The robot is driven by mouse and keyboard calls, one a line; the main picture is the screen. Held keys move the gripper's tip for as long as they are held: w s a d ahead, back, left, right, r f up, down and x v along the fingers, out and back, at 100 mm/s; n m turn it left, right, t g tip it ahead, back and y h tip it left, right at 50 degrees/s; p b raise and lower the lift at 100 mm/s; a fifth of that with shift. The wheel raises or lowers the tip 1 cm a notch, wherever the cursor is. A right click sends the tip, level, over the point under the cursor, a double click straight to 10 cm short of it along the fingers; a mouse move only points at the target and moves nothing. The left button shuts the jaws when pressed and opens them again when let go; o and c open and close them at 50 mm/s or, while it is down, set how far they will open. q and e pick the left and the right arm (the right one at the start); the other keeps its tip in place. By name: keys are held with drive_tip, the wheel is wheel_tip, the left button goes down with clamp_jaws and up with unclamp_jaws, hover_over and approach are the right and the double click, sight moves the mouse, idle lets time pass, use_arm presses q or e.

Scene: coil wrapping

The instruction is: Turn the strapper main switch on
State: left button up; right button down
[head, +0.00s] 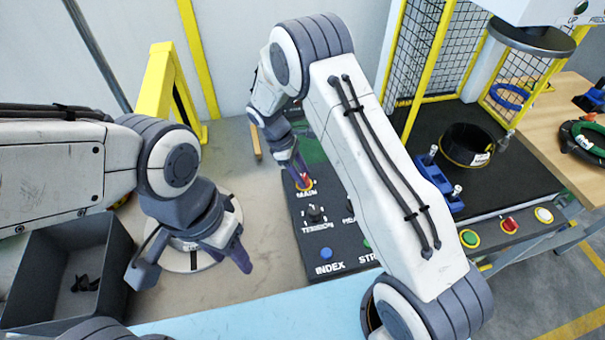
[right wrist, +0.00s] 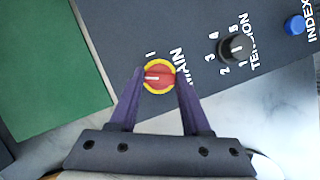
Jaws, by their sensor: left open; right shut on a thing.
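The main switch (head: 304,185) is a red knob on a yellow ring, above the word MAIN on the dark control panel (head: 291,216). In the right wrist view the knob (right wrist: 162,83) sits between the purple fingers of my right gripper (right wrist: 160,98), which is shut on it. A white line on the knob lies roughly level in that view, and an "I" mark is just above the ring. In the head view my right gripper (head: 298,176) reaches down onto the switch, partly covering it. My left gripper (head: 240,262) is open and empty, well left of the panel.
The panel also has a tension dial (head: 315,213) and a blue index button (head: 326,253). My right arm hides part of the panel. A dark bin (head: 35,262) stands at the left. A black coil (head: 467,145) sits on the dark table at the right, near yellow fence posts.

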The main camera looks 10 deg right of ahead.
drive_tip(key=m+g+y, duration=0.1)
drive_tip(key=m, duration=0.2)
drive_tip(key=m+y, duration=0.1)
drive_tip(key=m, duration=0.2)
drive_tip(key=shift+w+d+m+g, duration=0.2)
drive_tip(key=shift+m+g, duration=0.1)
drive_tip(key=shift+g, duration=0.1)
drive_tip(key=m+y, duration=0.1)
drive_tip(key=m, duration=0.2)
drive_tip(key=m+y+b, duration=0.1)
drive_tip(key=m, duration=0.2)
drive_tip(key=shift+d+g, duration=0.1)
drive_tip(key=shift+g, duration=0.2)
drive_tip(key=shift+c, duration=1.8)
unclamp_jaws()
drive_tip(key=shift+r, duration=0.1)
